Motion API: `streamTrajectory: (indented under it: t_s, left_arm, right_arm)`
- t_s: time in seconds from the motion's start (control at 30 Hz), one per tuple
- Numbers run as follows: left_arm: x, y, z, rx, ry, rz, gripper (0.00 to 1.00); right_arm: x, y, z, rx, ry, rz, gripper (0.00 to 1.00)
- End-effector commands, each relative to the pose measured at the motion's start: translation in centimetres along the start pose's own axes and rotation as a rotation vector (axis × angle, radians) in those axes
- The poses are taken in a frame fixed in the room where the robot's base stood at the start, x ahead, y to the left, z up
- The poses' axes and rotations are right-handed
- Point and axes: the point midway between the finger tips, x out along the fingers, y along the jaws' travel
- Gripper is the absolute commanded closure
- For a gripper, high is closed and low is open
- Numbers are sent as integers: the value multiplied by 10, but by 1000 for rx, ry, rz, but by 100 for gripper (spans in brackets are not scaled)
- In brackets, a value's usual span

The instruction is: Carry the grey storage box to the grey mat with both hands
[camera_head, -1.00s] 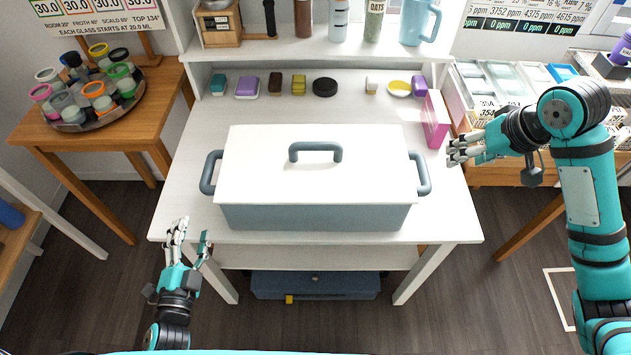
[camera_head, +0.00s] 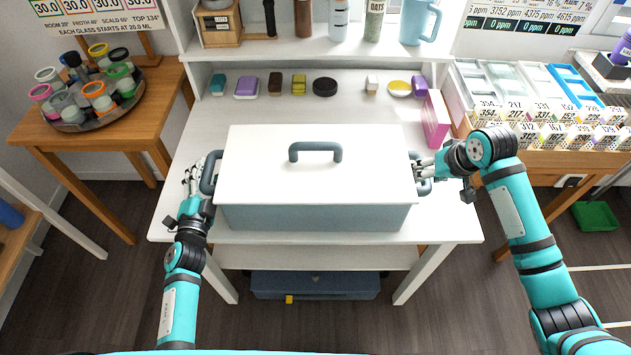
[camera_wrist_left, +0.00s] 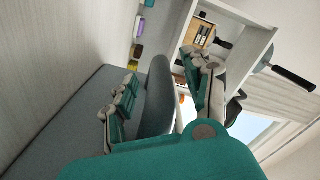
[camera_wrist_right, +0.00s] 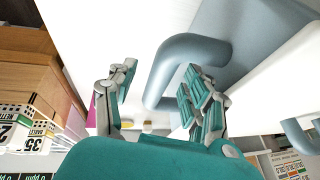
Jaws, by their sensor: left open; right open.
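The grey storage box (camera_head: 315,217) with a white lid (camera_head: 340,180) and a grey top handle stands on the white table. It has a grey side handle at each end. My left gripper (camera_head: 193,178) is open at the left side handle (camera_head: 209,172); in the left wrist view its fingers (camera_wrist_left: 160,90) lie on both sides of that handle (camera_wrist_left: 158,95). My right gripper (camera_head: 423,171) is open at the right side handle; in the right wrist view its fingers (camera_wrist_right: 155,95) flank the handle (camera_wrist_right: 165,68). I cannot make out a grey mat.
A pink box (camera_head: 435,119) stands on the table close behind the right gripper. Small coloured blocks and dishes line the table's back. A wooden table with a cup carousel (camera_head: 85,105) is at left, a rack table at right.

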Motion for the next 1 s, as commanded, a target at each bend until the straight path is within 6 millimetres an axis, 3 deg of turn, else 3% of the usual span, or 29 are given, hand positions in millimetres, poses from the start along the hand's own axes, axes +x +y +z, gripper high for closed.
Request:
streamTrajectory:
  t_s: [0.2, 0.53, 0.9, 1.0]
  left_arm:
    - [17, 0, 0, 1, -1, 1, 50]
    - [18, 0, 0, 1, 0, 1, 51]
    - [18, 0, 0, 0, 0, 1, 99]
    - [18, 0, 0, 0, 0, 1, 100]
  right_arm:
    - [17, 0, 0, 1, 0, -1, 50]
    - [18, 0, 0, 0, 0, 0, 51]
    - [18, 0, 0, 0, 0, 0, 99]
    - [18, 0, 0, 0, 1, 0, 100]
